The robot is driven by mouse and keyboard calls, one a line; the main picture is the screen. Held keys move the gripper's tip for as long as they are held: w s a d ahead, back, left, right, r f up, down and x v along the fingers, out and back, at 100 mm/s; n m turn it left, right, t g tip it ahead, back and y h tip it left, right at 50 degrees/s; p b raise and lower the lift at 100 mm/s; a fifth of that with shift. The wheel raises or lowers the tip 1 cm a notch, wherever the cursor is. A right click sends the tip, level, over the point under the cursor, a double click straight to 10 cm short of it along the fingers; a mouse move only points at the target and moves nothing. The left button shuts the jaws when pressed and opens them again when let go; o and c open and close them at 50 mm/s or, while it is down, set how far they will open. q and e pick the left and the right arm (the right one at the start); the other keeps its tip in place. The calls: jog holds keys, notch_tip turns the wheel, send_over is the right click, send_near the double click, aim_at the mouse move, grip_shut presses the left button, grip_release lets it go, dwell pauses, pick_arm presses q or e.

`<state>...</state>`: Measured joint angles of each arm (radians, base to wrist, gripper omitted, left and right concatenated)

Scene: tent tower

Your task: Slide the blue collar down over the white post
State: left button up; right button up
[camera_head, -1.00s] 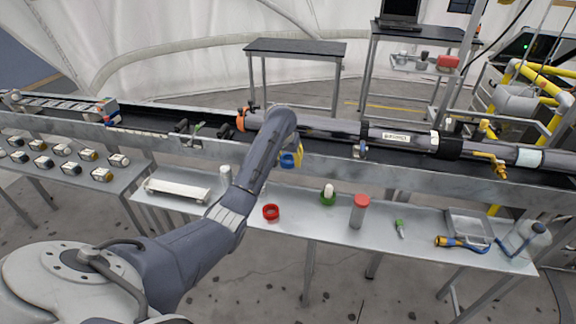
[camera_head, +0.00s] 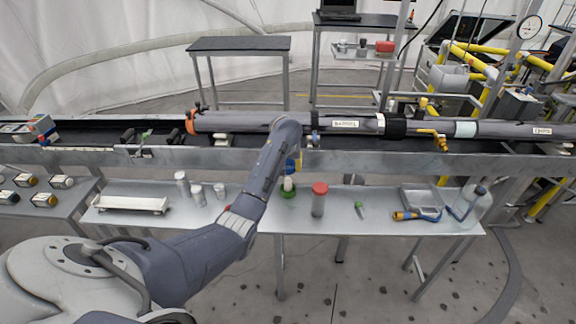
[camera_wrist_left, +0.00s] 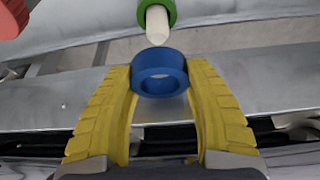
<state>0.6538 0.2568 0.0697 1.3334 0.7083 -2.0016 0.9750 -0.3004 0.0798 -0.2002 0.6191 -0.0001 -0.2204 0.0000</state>
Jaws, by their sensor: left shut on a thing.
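The white post (camera_head: 288,184) stands upright in a green base (camera_head: 288,193) on the metal shelf. In the left wrist view the post (camera_wrist_left: 157,25) and part of its green base (camera_wrist_left: 168,8) are at the top middle. My left gripper (camera_wrist_left: 160,85) has yellow fingers and is shut on the blue collar (camera_wrist_left: 160,62), whose hole faces the camera. In that view the post's tip is just beyond the collar's edge; it does not show inside the hole. In the head view the left gripper (camera_head: 294,164) is above the post, largely hidden by my arm. My right gripper is not in view.
A red-capped canister (camera_head: 319,205) stands right of the post. A long grey tube (camera_head: 240,122) runs behind.

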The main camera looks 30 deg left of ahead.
aim_at(288, 178)
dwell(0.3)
pick_arm(q)
jog(key=shift+f, duration=3.3)
jog(key=shift+f, duration=1.7)
jog(key=o, duration=1.3)
jog(key=v, duration=1.2)
